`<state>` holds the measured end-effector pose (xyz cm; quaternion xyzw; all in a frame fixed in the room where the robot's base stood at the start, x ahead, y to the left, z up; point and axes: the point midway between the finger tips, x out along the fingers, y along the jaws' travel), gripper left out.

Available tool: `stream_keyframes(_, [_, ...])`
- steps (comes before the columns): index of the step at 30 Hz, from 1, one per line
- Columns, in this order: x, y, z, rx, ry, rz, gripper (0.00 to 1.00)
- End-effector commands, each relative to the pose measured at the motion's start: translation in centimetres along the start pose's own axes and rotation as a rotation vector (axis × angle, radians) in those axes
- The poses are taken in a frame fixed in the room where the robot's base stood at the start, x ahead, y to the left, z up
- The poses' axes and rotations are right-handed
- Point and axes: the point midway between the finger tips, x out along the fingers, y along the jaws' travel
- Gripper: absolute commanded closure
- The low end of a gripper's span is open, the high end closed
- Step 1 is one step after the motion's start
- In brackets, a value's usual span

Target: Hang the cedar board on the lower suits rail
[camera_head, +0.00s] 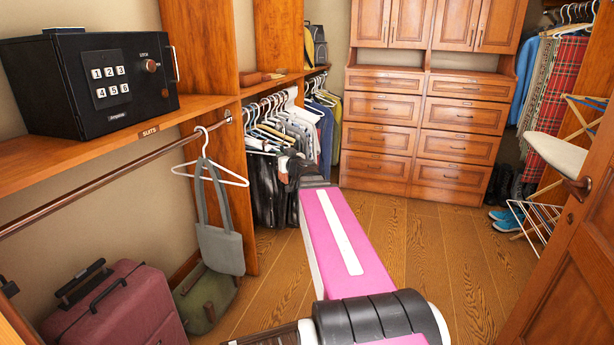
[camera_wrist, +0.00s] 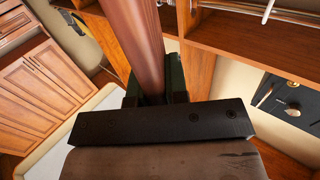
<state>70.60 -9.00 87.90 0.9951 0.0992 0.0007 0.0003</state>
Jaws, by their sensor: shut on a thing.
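My gripper (camera_wrist: 155,88) is shut on a long reddish-brown piece in the wrist view, which I take to be the cedar board (camera_wrist: 139,38). The board runs away from the jaws and out of the top of the picture, so its far end is hidden. In the head view my gripper (camera_head: 291,165) is at the far end of my pink arm, by the hanging clothes; the board is hard to make out there. The suits rail (camera_head: 110,168) runs under the shelf marked SUITS at left. My gripper is to the right of it and apart from it.
A white hanger (camera_head: 211,172) and a grey bag (camera_head: 219,248) hang near the rail's right end. A black safe (camera_head: 88,83) stands on the shelf (camera_head: 150,122) above. A maroon suitcase (camera_head: 118,308) and green bag (camera_head: 206,299) stand below.

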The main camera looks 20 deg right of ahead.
Motion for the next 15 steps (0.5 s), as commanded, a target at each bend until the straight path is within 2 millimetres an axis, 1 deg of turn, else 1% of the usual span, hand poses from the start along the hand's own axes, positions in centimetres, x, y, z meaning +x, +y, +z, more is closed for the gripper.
stream_keyframes(1, [-0.8,0.2,0.7,0.002,-0.002,-0.025,1.0])
stream_keyframes(8, [-4.2,0.3,2.7,0.002,-0.001,-0.186,1.0])
stream_keyframes(11, [-6.2,0.3,3.3,0.001,-0.001,-0.288,1.0])
stream_keyframes(12, [-7.2,0.2,3.4,0.001,0.0,-0.336,1.0])
stream_keyframes(15, [-9.8,0.1,3.3,0.001,0.0,-0.457,1.0])
